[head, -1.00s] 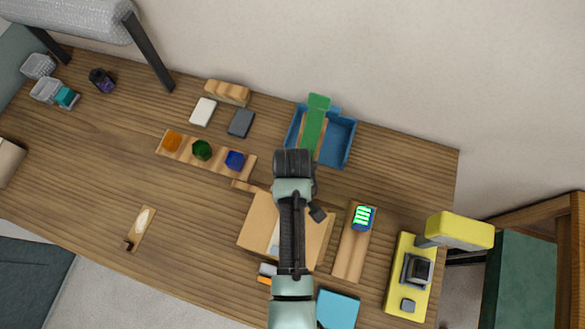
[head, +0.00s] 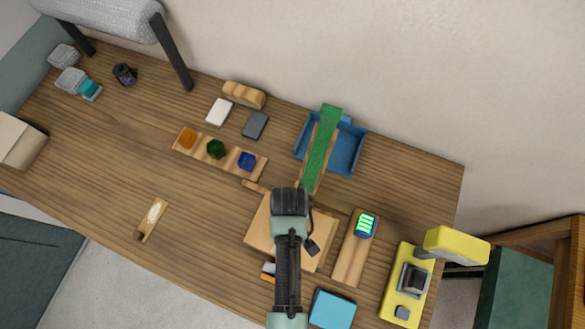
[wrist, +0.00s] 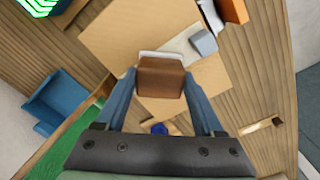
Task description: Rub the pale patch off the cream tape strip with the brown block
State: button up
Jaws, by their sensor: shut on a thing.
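My gripper (wrist: 160,80) is shut on the brown block (wrist: 161,78), which has a pale layer along its far edge. In the wrist view the block is held between the two blue-grey fingers, over the tan board. In the head view my gripper is over the tan board, and its fingers and the block are hidden. The cream tape strip (head: 147,228) lies well to the left, near the table's front edge. The pale patch (head: 154,214) is an oval on it, and a small dark brown piece sits at its lower end.
The tan board (head: 262,225) lies below my gripper. A blue tray (head: 346,154) with a green-topped strip (head: 320,145) is behind. A wooden rack (head: 231,158) holds orange, green and blue pieces. A yellow machine (head: 404,291) stands right. The table around the tape strip is mostly clear.

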jog(key=shift+s+a, duration=0.2)
jog(key=shift+s, duration=0.45)
jog(key=shift+s+a, duration=0.2)
jog(key=shift+s, duration=0.45)
jog(key=shift+s+r, duration=0.1)
jog(key=shift+s, duration=0.15)
jog(key=shift+w+d+b, duration=0.35)
jog(key=shift+w+d, duration=0.1)
jog(key=shift+w, duration=1.05)
jog(key=shift+w+d+b, duration=0.35)
jog(key=shift+w+d, duration=0.15)
jog(key=shift+w, duration=0.95)
jog(key=shift+w+d+b, duration=0.35)
jog(key=shift+w+d, duration=0.1)
jog(key=shift+w, duration=1.05)
notch_tip(320, 180, up, 2)
jog(key=p, duration=0.2)
jog(key=shift+r+p, duration=0.15)
jog(key=shift+p, duration=0.15)
jog(key=shift+r, duration=1.8)
jog(key=shift+r, duration=1.5)
